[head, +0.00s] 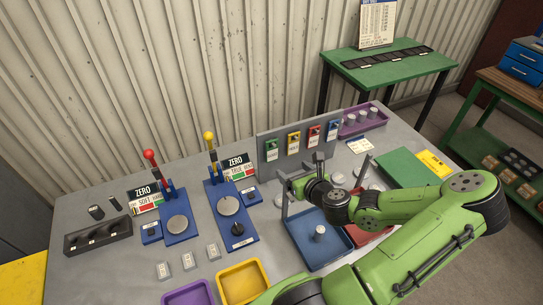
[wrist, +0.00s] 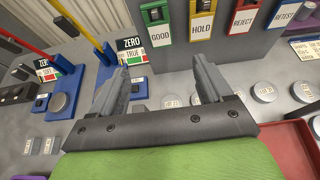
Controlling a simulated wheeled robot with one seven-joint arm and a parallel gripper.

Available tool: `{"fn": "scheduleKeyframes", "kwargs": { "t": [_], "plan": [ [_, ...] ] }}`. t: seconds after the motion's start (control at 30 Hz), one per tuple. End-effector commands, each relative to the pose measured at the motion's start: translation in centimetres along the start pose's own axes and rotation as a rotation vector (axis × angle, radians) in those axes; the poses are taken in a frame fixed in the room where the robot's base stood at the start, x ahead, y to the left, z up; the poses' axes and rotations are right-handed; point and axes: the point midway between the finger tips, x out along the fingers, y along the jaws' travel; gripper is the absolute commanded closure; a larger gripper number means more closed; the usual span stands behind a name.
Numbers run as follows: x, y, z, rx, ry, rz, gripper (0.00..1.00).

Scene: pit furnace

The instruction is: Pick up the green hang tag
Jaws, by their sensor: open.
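The green hang tag (head: 272,150), with a white label reading GOOD, hangs at the left end of a row of tags on the upright grey panel (head: 263,138). It also shows in the wrist view (wrist: 157,20) at the top middle. My gripper (head: 300,170) is open and empty in front of the panel. In the wrist view its two fingers (wrist: 151,65) are spread wide, pointing towards the panel. The green tag is ahead of the fingers, between their lines, and apart from them.
Yellow HOLD (wrist: 202,20), red REJECT (wrist: 244,16) and blue RETEST (wrist: 286,12) tags hang to the right. Left of the panel stand two blue gauge stands with a red-knobbed (head: 149,156) and a yellow-knobbed lever (head: 209,137). Labelled grey discs (wrist: 264,93) lie below the panel.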

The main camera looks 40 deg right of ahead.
Motion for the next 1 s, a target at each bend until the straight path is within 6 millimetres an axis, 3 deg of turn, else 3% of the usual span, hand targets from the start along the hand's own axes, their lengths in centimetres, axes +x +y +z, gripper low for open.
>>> {"fn": "scheduleKeyframes", "kwargs": {
  "t": [0.23, 0.5, 0.67, 0.9, 1.0],
  "plan": [
    [1.6, 0.0, 0.4, -0.01, -0.019, -0.005, 0.21],
    [7.3, 0.0, 0.8, -0.007, -0.019, -0.003, 0.21],
    [9.2, 0.0, 0.8, -0.005, -0.019, -0.004, 0.21],
    [13.5, 0.1, 0.7, -0.005, -0.018, -0.005, 0.21],
    [14.1, 0.1, 0.7, -0.005, -0.017, -0.006, 0.21]
  ]
}}
